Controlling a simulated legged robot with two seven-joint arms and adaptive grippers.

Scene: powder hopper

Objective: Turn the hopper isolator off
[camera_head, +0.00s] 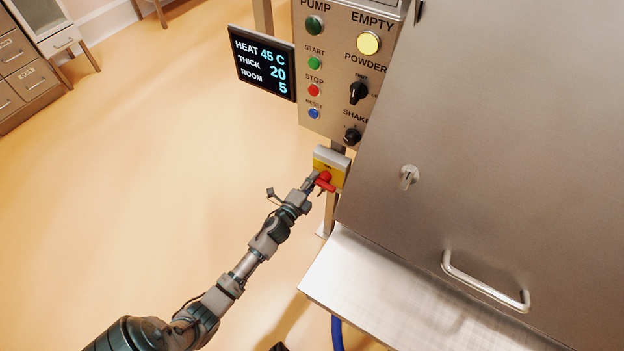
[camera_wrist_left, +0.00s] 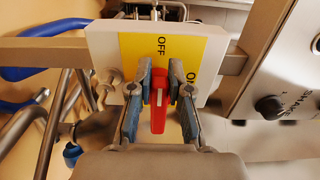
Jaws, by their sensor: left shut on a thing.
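The hopper isolator is a grey box with a yellow plate (camera_head: 333,165) and a red handle (camera_head: 325,184), on a post below the control panel. In the left wrist view the yellow plate (camera_wrist_left: 190,48) carries the words OFF and ON. The red handle (camera_wrist_left: 158,112) there lies between the fingers, in line with the OFF word. My left gripper (camera_head: 313,181) reaches the handle from the lower left. In the left wrist view my left gripper (camera_wrist_left: 160,82) is shut on the handle, one finger on each side. My right gripper is not in view.
The control panel (camera_head: 335,105) with buttons and knobs stands above the isolator, with a dark display (camera_head: 262,63) at its left. The steel hopper (camera_head: 500,150) with a handle (camera_head: 485,283) fills the right. A steel ledge (camera_head: 390,300) juts out below. Floor at left is clear.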

